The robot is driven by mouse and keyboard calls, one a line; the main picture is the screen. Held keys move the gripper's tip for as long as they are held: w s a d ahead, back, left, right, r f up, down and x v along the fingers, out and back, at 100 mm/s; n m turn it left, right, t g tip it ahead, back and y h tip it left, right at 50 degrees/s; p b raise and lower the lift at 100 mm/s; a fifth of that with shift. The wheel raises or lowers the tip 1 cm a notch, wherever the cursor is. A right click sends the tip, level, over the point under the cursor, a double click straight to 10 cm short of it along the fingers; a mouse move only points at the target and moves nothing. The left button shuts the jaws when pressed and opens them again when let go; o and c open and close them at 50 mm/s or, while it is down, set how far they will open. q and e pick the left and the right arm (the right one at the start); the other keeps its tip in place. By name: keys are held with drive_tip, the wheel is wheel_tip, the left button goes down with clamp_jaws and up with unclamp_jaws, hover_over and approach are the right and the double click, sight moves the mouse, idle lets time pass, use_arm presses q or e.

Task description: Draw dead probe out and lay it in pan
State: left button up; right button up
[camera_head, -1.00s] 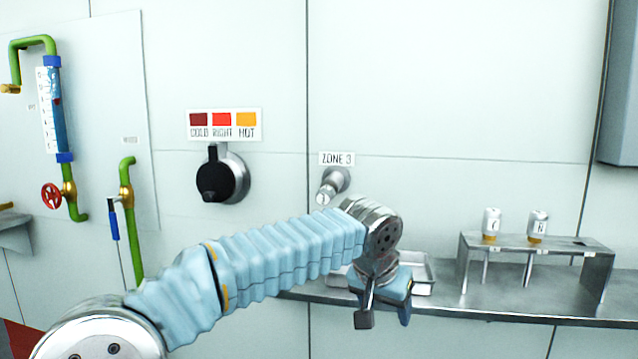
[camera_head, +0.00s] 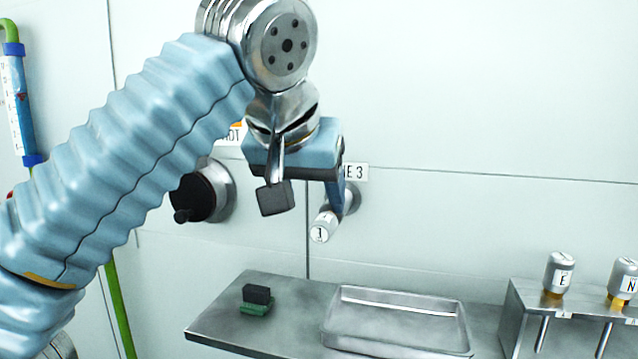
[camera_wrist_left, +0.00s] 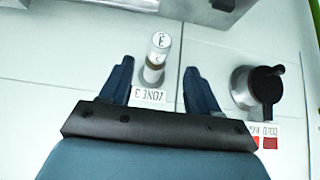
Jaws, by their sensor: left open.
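The probe (camera_head: 322,228) has a pale cap and sticks out of a round fitting on the wall below the "ZONE 3" label (camera_head: 355,171). My left gripper (camera_head: 305,204) is open and empty, in front of and just above the probe in the head view. In the left wrist view the probe (camera_wrist_left: 158,54) shows between the two spread fingers (camera_wrist_left: 158,78), apart from both. The pan (camera_head: 398,336), a shallow metal tray, lies empty on the shelf below. My right gripper is not in view.
A metal rack (camera_head: 570,310) with two capped probes stands right of the pan. A small block with a dark top and green base (camera_head: 257,299) lies on the shelf (camera_head: 222,325) at left. A black knob (camera_head: 198,192) is on the wall left of the gripper.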

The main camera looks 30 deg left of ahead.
sight(320, 222)
use_arm(q)
drive_tip(key=b+x, duration=0.2)
drive_tip(key=x, duration=0.3)
drive_tip(key=shift+f, duration=0.4)
drive_tip(key=shift+b+x, duration=0.7)
drive_tip(key=shift+x, duration=1.25)
drive_tip(key=shift+w+r, duration=0.1)
drive_tip(key=shift+w, duration=0.05)
drive_tip(key=c, duration=0.9)
